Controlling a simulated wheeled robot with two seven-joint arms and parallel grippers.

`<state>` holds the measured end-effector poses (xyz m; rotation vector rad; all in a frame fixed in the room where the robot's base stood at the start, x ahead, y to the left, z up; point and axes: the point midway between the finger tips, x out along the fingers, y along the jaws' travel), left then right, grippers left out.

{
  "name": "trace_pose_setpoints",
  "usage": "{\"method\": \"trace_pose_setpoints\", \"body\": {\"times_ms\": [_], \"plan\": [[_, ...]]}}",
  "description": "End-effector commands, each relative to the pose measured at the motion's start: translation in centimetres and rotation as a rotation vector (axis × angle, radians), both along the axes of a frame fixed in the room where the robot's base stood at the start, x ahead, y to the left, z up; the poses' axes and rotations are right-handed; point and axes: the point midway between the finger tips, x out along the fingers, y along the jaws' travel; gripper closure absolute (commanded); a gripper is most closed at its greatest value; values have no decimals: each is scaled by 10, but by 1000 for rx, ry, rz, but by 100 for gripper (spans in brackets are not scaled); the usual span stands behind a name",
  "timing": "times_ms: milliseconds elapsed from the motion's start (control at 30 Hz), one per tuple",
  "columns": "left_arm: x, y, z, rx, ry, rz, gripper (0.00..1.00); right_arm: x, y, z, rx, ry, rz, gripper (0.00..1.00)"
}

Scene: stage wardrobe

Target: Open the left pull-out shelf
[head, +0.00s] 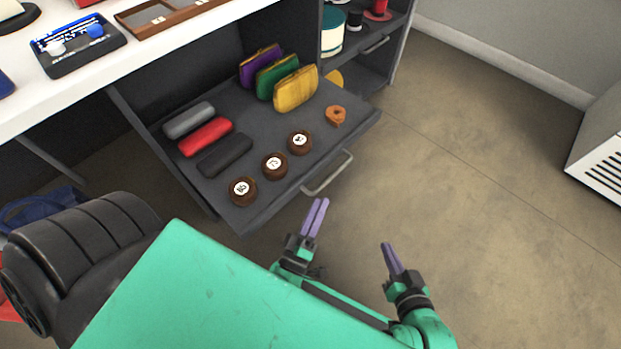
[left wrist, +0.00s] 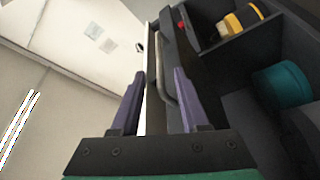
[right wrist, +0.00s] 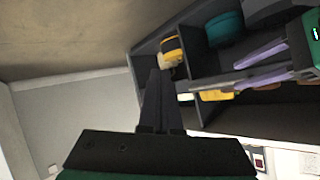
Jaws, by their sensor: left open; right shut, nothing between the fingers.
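The dark grey pull-out shelf (head: 300,110) stands out from under the white counter. It carries pouches, slim cases, round brown pots and a small orange item. Its metal handle (head: 327,173) is on the front edge and also shows in the left wrist view (left wrist: 168,72), beyond and between my left fingers. My left gripper (head: 318,208) is open and empty, just in front of the handle and apart from it in the head view. My right gripper (head: 387,246) is shut and empty, lower right over the floor; its fingers also show in the right wrist view (right wrist: 157,80).
The white counter (head: 225,20) has trays and boxes on it. Right of the shelf is a dark compartment (head: 375,70) with a teal-and-white tin (head: 334,32) and red spool. A white vented box (head: 600,150) stands at far right. The floor (head: 460,150) between is clear.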

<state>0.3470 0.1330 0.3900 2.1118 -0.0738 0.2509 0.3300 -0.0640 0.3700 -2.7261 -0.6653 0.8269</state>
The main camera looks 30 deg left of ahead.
Motion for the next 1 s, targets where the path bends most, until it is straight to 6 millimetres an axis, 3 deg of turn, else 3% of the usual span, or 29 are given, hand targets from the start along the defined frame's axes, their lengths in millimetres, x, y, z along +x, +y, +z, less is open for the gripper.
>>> {"method": "trace_pose_setpoints", "body": {"times_ms": [100, 300, 833, 1000], "plan": [[-31, -2, -7, 0, 4, -2, 55, 2, -3, 2, -18, 20, 5, 100], [-53, -3, -12, -1, 0, 0, 55, 2, -4, 1, -27, 29, 5, 100], [-52, -3, -10, 5, 5, -3, 55, 3, -4, 3, -28, 30, 4, 100], [-47, -11, 3, 163, 171, -108, 55, -7, -25, 4, -124, 118, 0, 100]]}}
